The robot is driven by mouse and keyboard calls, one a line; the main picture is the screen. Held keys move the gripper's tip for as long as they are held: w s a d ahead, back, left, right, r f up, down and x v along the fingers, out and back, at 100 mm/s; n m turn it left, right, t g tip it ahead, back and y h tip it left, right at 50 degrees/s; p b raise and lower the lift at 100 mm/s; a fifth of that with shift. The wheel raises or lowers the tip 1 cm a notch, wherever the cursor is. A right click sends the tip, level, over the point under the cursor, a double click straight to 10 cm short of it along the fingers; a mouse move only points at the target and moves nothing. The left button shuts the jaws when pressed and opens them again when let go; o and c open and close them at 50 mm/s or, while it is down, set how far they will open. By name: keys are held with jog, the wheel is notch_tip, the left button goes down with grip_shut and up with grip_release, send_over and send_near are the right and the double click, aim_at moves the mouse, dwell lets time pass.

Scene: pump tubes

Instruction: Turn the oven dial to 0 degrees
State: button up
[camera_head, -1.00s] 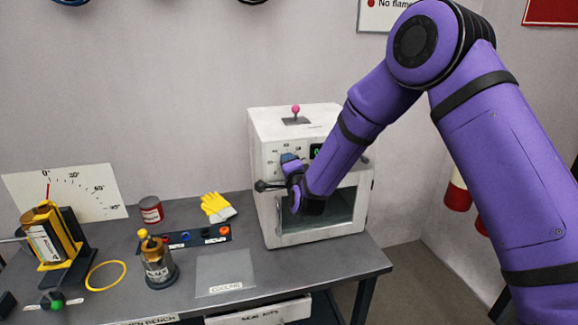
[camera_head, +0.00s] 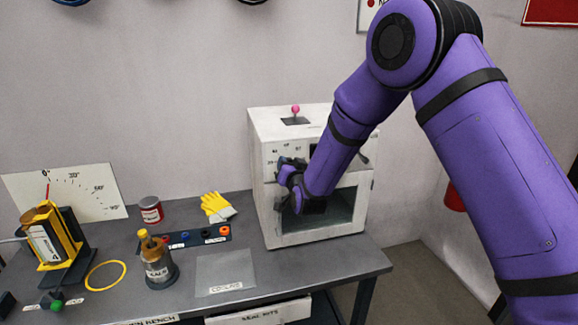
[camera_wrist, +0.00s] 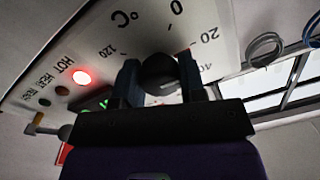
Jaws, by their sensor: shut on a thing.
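The white oven (camera_head: 262,200) stands at the right end of the bench. My gripper (camera_head: 288,170) is at the upper left of its front, where the dial is. In the wrist view the dark round dial (camera_wrist: 158,72) sits between the two fingers of my gripper (camera_wrist: 160,80), which is shut on it. The dial scale (camera_wrist: 200,40) shows 0, 20, 40 and 120 around it, with a °C mark. A short red mark shows near 20 at the dial's edge. In the head view my gripper and arm hide the dial.
A red lamp beside HOT (camera_wrist: 82,76) is lit on the oven panel. A pink-knobbed lever (camera_head: 295,110) stands on the oven's top.

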jog(key=n, duration=0.4)
jog(key=shift+s+f+n, duration=0.1)
jog(key=shift+n, duration=0.2)
jog(key=n, duration=0.4)
jog(key=shift+n, duration=0.4)
jog(key=o, duration=0.9)
jog(key=v, duration=1)
jog(key=shift+s+d, duration=0.2)
jog(key=shift+s, duration=0.15)
